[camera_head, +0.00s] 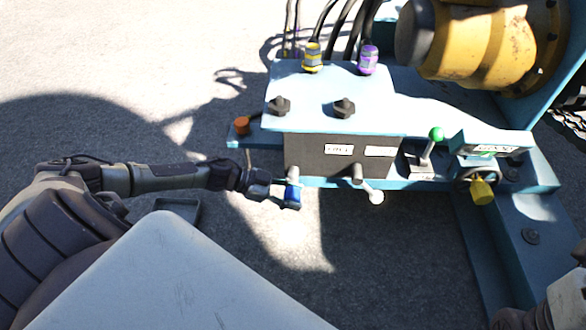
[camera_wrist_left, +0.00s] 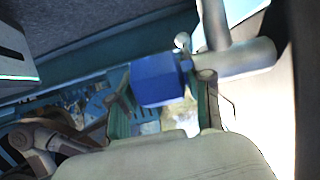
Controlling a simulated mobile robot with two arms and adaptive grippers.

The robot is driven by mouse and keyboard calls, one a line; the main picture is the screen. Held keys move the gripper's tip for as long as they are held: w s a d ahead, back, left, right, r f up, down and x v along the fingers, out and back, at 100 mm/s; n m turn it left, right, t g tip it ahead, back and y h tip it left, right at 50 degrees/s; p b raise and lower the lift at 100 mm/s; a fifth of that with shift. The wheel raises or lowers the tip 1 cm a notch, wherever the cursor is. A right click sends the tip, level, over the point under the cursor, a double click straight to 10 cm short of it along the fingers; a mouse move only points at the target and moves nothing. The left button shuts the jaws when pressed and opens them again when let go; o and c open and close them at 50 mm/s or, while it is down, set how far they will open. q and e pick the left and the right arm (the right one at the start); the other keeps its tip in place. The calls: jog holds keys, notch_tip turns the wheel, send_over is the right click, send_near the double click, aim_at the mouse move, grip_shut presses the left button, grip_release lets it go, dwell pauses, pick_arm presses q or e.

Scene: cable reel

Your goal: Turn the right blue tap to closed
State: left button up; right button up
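Two taps stick out below the front of the grey control box (camera_head: 310,155). The left tap has a blue handle (camera_head: 293,195), which also shows in the left wrist view (camera_wrist_left: 157,80). The right tap (camera_head: 372,195) has a pale, rounded handle end slanting down to the right; no blue shows on it. My left gripper (camera_head: 283,195) is at the left tap, its fingers on either side of the blue handle in the wrist view (camera_wrist_left: 160,90). Whether they press on it I cannot tell. A grey pipe (camera_wrist_left: 235,58) lies close to the right finger. My right gripper cannot be made out.
Two black knobs (camera_head: 344,107) sit on the box top. A green-knobbed lever (camera_head: 436,134) and a yellow handle (camera_head: 482,190) are to the right. An orange knob (camera_head: 241,125) is at the left. Open ground (camera_head: 370,270) lies in front of the box.

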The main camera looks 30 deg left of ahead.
pick_arm(q)
jog(key=v, duration=1.2)
dwell(0.5)
